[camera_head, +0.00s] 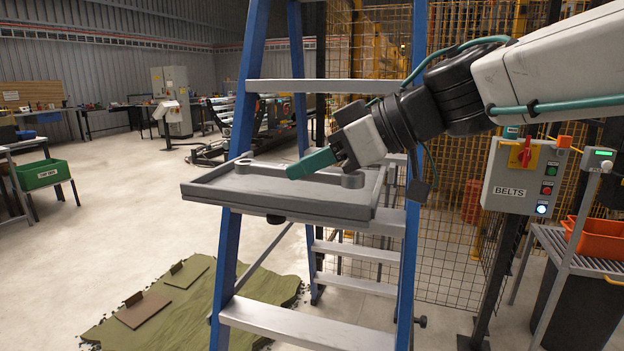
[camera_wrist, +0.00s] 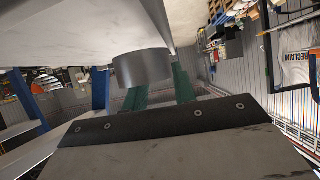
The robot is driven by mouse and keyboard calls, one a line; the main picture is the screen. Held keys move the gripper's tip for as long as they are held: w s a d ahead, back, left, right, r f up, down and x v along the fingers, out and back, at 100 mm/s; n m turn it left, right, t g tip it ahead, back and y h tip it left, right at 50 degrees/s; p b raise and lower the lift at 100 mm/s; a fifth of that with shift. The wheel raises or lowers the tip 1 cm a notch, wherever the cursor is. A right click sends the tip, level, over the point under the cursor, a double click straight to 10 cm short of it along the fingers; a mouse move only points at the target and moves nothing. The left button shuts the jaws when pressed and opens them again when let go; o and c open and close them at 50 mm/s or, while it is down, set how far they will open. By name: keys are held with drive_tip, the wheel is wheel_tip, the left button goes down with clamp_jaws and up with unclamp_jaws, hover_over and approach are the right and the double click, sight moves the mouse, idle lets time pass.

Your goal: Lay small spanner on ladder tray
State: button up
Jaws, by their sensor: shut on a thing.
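The small spanner (camera_head: 352,180) is grey, with one end beside my gripper's body and a ring-like end to the left of the fingertips. It is level at the ladder tray; whether it touches the tray floor I cannot tell. In the wrist view a rounded grey end (camera_wrist: 142,68) shows by the green fingers (camera_wrist: 160,92).
The blue ladder (camera_head: 228,260) stands around the tray, its rails rising at both sides. A control box marked BELTS (camera_head: 515,177) and an orange bin (camera_head: 597,238) are at the right. Open floor is at the left.

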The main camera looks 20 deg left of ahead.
drive_tip(key=w, duration=0.2)
drive_tip(key=w+a, duration=0.1)
drive_tip(key=w, duration=0.1)
drive_tip(key=shift+a+f, duration=0.1)
drive_tip(key=shift+f, duration=1.85)
drive_tip(key=o, duration=1.1)
drive_tip(key=shift+f, duration=0.15)
drive_tip(key=shift+c, duration=0.2)
drive_tip(key=shift+s, duration=0.1)
drive_tip(key=shift+r, duration=0.2)
drive_tip(key=v, duration=1.2)
